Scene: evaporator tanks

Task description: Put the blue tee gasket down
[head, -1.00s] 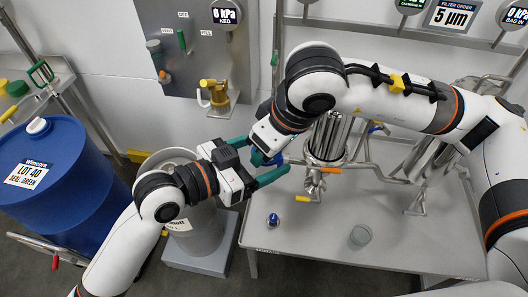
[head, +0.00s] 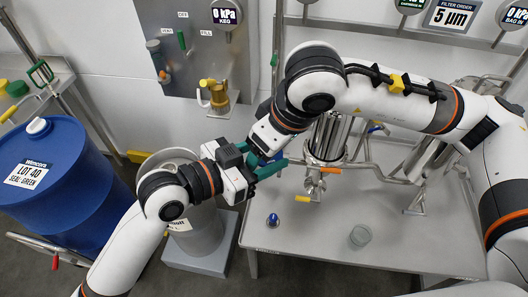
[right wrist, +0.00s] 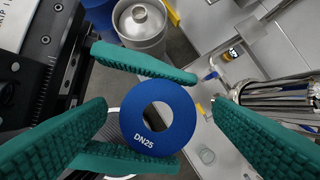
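The blue tee gasket (right wrist: 180,118) is a thick ring marked DN25, seen face-on in the right wrist view. My left gripper (right wrist: 165,115) has one green finger along the ring's upper edge and the other along its lower edge, shut on it. In the head view my left gripper (head: 262,163) meets my right gripper (head: 254,153) above the left end of the table, and the ring is mostly hidden there. My right gripper's fingers stand open on either side of the ring in the right wrist view (right wrist: 160,100), with a small gap at each side.
The grey steel table (head: 310,250) carries a small blue-topped item (head: 273,220), a clear cup (head: 361,236) and steel piping with a filter housing (head: 328,140). A metal keg (head: 200,232) stands left of the table, with a blue drum (head: 75,190) farther left. The table's front is mostly clear.

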